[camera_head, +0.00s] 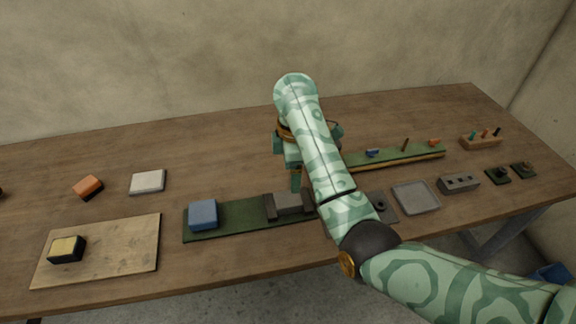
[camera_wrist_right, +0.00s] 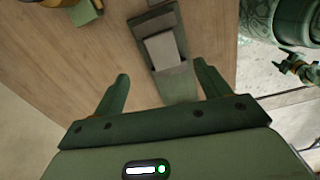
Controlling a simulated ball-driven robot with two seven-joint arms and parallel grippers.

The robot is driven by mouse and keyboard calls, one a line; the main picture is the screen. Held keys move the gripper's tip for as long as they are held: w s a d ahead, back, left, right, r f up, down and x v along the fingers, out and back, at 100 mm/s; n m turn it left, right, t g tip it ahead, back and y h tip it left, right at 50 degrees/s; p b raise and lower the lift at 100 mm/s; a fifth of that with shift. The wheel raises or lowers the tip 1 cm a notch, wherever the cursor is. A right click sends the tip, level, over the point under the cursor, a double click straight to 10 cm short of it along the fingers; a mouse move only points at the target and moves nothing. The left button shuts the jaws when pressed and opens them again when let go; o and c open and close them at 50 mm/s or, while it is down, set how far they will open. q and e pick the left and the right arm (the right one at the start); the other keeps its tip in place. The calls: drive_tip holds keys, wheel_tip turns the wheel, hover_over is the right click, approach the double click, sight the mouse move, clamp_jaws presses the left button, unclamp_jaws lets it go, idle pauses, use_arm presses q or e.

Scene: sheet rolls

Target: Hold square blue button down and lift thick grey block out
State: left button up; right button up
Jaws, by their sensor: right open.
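A square blue button (camera_head: 203,214) sits at the left end of a dark green board (camera_head: 240,220). A thick grey block (camera_head: 288,204) sits in a dark holder on the same board, to the right of the button. My right gripper (camera_head: 296,180) is above and just behind the block, partly hidden by my own arm. In the right wrist view my right gripper (camera_wrist_right: 160,70) is open and empty. The grey block (camera_wrist_right: 164,48) shows beyond and between its fingers, apart from them. The button is not visible there.
A long green strip (camera_head: 410,153) with small pegs lies behind right. A grey tray (camera_head: 415,197) and drilled block (camera_head: 458,184) stand right. At left are a wooden board (camera_head: 110,262), a yellow-topped block (camera_head: 67,249), an orange block (camera_head: 88,187) and a white slab (camera_head: 148,182).

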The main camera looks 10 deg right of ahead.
sight(288, 198)
drive_tip(key=shift+n, duration=0.6)
drive_tip(key=f, duration=0.7)
drive_tip(key=a+f, duration=0.1)
drive_tip(key=f, duration=0.3)
drive_tip(key=shift+s+f, duration=0.15)
drive_tip(key=shift+a, duration=0.1)
use_arm(q)
drive_tip(key=shift+c, duration=0.3)
use_arm(e)
drive_tip(key=c, duration=1.1)
use_arm(q)
clamp_jaws()
